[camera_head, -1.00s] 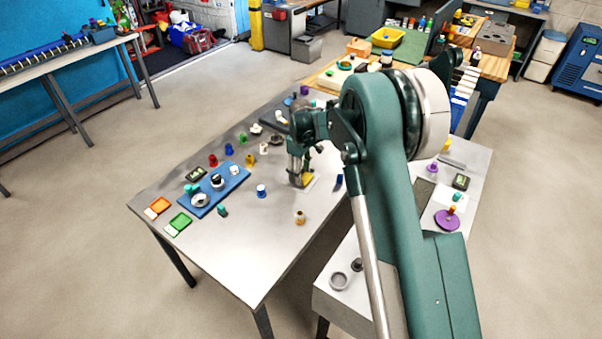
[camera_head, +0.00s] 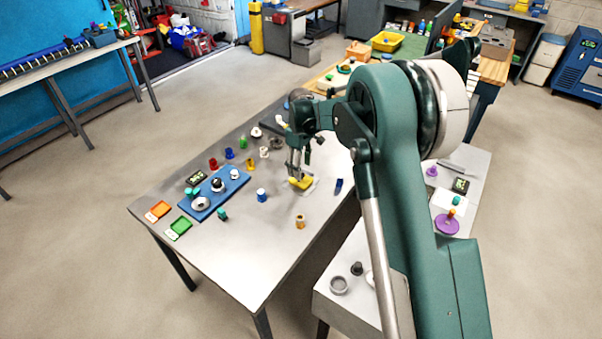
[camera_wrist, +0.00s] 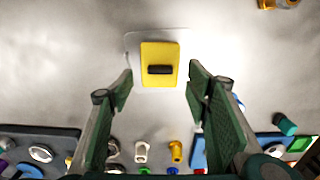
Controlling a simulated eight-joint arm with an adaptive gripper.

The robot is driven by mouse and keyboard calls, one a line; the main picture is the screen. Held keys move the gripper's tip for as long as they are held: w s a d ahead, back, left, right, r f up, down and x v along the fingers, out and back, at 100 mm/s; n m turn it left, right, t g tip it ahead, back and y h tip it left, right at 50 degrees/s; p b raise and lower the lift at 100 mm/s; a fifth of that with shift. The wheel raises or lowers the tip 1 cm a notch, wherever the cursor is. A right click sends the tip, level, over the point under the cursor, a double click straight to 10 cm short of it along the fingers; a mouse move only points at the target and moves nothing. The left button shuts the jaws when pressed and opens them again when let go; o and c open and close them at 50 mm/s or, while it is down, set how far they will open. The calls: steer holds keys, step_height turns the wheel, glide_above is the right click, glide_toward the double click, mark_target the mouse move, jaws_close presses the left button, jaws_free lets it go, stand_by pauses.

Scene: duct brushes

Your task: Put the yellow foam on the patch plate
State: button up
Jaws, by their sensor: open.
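The yellow foam (camera_head: 301,184) lies on a thin pale plate (camera_head: 313,187), which I take as the patch plate, on the grey metal table. In the wrist view the foam (camera_wrist: 160,52) is a flat yellow block with a dark bar across its middle. It covers much of the pale plate (camera_wrist: 132,48), whose edge shows at its left and upper side. My gripper (camera_head: 297,170) is just above the foam. In the wrist view its green fingers (camera_wrist: 160,73) are spread apart to either side of the foam, with gaps, and hold nothing.
A blue tray (camera_head: 215,193) with small parts stands to the left. Several small coloured pieces stand behind the tray. A blue and white cup (camera_head: 261,195) and an amber piece (camera_head: 300,221) stand nearer; bare table surrounds them.

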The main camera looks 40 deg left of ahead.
step_height(320, 180, up, 6)
steer(key=shift+r, duration=0.25)
stand_by(0.7)
stand_by(0.3)
